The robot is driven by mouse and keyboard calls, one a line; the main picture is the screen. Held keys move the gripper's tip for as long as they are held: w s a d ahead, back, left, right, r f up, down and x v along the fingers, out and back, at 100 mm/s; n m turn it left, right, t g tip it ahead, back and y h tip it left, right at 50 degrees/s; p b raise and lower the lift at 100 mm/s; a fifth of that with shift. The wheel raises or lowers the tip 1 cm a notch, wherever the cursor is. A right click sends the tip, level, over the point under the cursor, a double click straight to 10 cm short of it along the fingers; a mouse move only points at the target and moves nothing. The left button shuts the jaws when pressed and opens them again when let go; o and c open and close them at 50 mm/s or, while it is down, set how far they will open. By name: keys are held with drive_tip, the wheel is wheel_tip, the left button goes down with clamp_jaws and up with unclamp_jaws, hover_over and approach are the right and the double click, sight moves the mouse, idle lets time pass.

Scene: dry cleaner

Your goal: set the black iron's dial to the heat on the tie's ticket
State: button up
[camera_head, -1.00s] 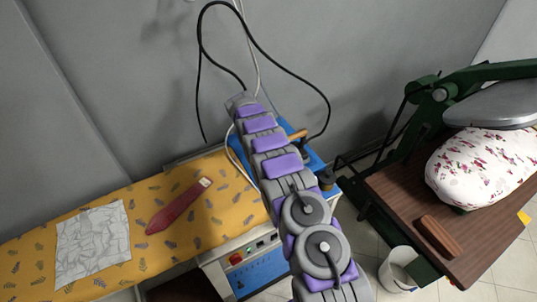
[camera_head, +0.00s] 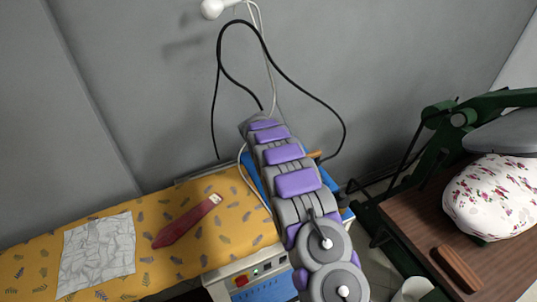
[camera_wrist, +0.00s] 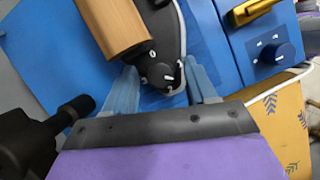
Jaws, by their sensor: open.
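In the wrist view the black iron (camera_wrist: 170,22) with a wooden handle (camera_wrist: 112,28) rests on a blue surface. Its dark dial (camera_wrist: 163,76) has white marks around it; I cannot read the setting clearly. My gripper (camera_wrist: 164,84) is open, its two pale blue fingers on either side of the dial end of the iron. I cannot tell whether they touch it. In the head view my arm hides the gripper and most of the iron. The red tie (camera_head: 182,226) lies on the yellow board, with a small pale ticket (camera_head: 215,199) at its upper end, too small to read.
The patterned yellow board (camera_head: 150,275) also holds a crumpled pale cloth (camera_head: 97,255). A blue panel knob (camera_wrist: 277,58) and a brass-coloured part (camera_wrist: 250,12) are close right of the gripper. A black cable (camera_head: 283,62) loops above. A green press (camera_head: 440,150) stands at right.

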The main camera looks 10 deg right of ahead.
drive_tip(key=n+b, duration=0.1)
drive_tip(key=n, duration=0.1)
drive_tip(key=n+t+b, duration=0.1)
drive_tip(key=n+b, duration=0.1)
drive_tip(key=n+t+b, duration=0.1)
drive_tip(key=n+b, duration=0.1)
drive_tip(key=shift+s+f+y, duration=0.25)
drive_tip(key=shift+y, duration=0.15)
drive_tip(key=p+v, duration=0.3)
drive_tip(key=v, duration=1.4)
drive_tip(key=shift+s+r, duration=0.25)
drive_tip(key=shift+r, duration=0.1)
